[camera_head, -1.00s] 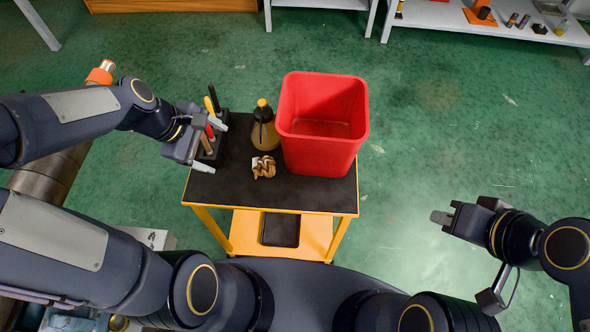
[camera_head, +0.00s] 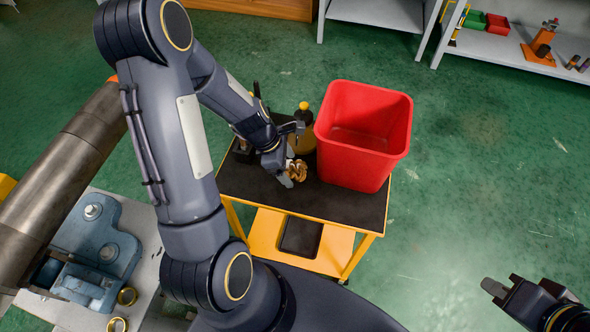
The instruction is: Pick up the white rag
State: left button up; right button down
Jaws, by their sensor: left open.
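The rag (camera_head: 297,170) is a small crumpled white and brown bundle on the black top of the yellow cart (camera_head: 340,203), left of the red bin. My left gripper (camera_head: 290,172) is open right at the rag, its fingers pointing down toward the cart top. The near finger covers the rag's left side; I cannot tell whether it touches. My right gripper (camera_head: 490,288) hangs at the lower right, over the floor and away from the cart; I cannot tell whether its jaws are apart.
The red bin (camera_head: 362,135) stands close to the right of the rag. A yellow-capped bottle (camera_head: 304,128) stands just behind it. A dark tool holder is mostly hidden behind my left arm. A blue vise (camera_head: 100,250) and a large pipe (camera_head: 60,170) are at the left.

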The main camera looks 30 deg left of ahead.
pick_arm(q)
jog(key=shift+f, duration=0.1)
jog(key=c, duration=1.1)
jog(key=shift+r, duration=0.45)
notch_tip(320, 180, up, 2)
jog(key=shift+r+p, duration=0.1)
jog(key=shift+p, duration=0.4)
jog(key=s+d+r+p, duration=0.1)
jog(key=s+d+r, duration=0.1)
jog(key=s+r, duration=0.1)
jog(key=s+d+r+p, duration=0.2)
jog(key=s+r, duration=0.1)
jog(key=s, duration=0.2)
jog(key=s+d+r+p, duration=0.2)
jog(key=s+d+r, duration=0.1)
jog(key=s+r, duration=0.1)
jog(key=shift+s, duration=0.1)
